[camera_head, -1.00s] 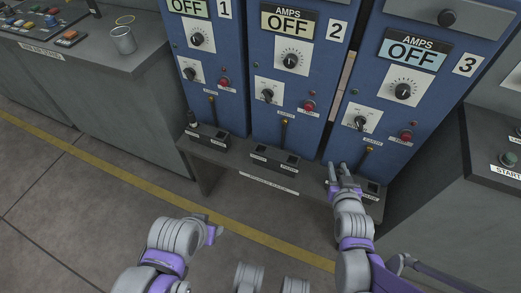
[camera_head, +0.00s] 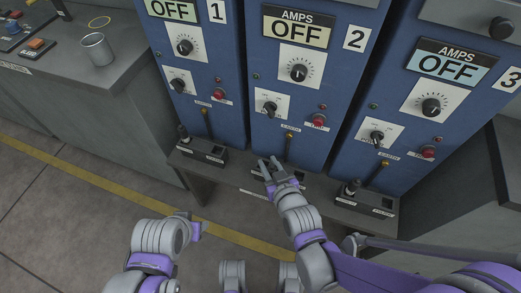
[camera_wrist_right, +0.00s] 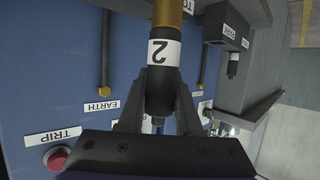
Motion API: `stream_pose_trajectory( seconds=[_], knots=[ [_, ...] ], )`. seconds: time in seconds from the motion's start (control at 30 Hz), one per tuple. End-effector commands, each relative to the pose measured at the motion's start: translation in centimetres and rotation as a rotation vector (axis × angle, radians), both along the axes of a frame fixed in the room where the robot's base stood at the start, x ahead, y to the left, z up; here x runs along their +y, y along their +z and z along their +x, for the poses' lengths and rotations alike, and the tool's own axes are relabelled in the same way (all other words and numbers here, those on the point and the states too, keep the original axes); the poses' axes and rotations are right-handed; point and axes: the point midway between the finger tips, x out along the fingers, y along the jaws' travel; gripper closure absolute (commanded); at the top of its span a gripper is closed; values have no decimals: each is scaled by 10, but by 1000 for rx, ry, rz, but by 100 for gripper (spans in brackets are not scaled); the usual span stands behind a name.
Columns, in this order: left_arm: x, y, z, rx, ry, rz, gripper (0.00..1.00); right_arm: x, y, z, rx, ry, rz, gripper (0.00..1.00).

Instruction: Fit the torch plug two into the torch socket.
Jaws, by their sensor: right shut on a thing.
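Torch plug two (camera_wrist_right: 160,85) is a black cylinder with a white band marked 2 and a brass end. My right gripper (camera_wrist_right: 150,118) is shut around it in the right wrist view. In the head view my right gripper (camera_head: 270,168) is at the ledge in front of cabinet 2, and the plug cannot be made out there. The black socket block of cabinet 2 (camera_head: 311,184) is partly hidden by the gripper. I cannot tell whether the plug touches it. My left gripper (camera_head: 194,229) is low over the floor, its jaws unclear.
A dark plug stands in the block at cabinet 3 (camera_head: 352,187) and another at cabinet 1 (camera_head: 183,133). The right wrist view shows a block labelled PARK (camera_wrist_right: 226,20). Blue cabinets rise behind the ledge. A metal cup (camera_head: 97,49) stands on the left counter.

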Motion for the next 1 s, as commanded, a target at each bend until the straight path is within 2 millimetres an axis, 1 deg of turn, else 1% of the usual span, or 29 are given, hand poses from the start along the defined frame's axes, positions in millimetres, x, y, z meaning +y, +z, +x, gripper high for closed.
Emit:
stream_pose_trajectory(
  seconds=[0.03,0.1,0.2,0.3,0.47,0.53,0.63,0.73,1.0],
  knots=[
    [0,-1,0,0,0,0,50,5,0,14,0,0,-1,100],
    [0,-1,0,0,0,0,50,11,0,29,0,0,0,100],
    [0,-2,0,1,0,0,50,17,0,46,0,0,-1,100],
    [0,-2,0,1,0,0,50,20,0,56,0,0,-1,100],
    [0,-3,0,1,0,0,50,24,0,64,0,0,0,100],
    [0,-3,0,1,0,0,50,27,0,73,0,0,0,100],
    [0,-15,2,5,0,0,50,27,-21,73,1,0,1,100],
    [0,-22,3,7,0,0,50,27,-35,73,1,0,0,100],
    [0,-21,3,7,0,0,50,26,-35,72,0,-1,0,100]
  ],
)
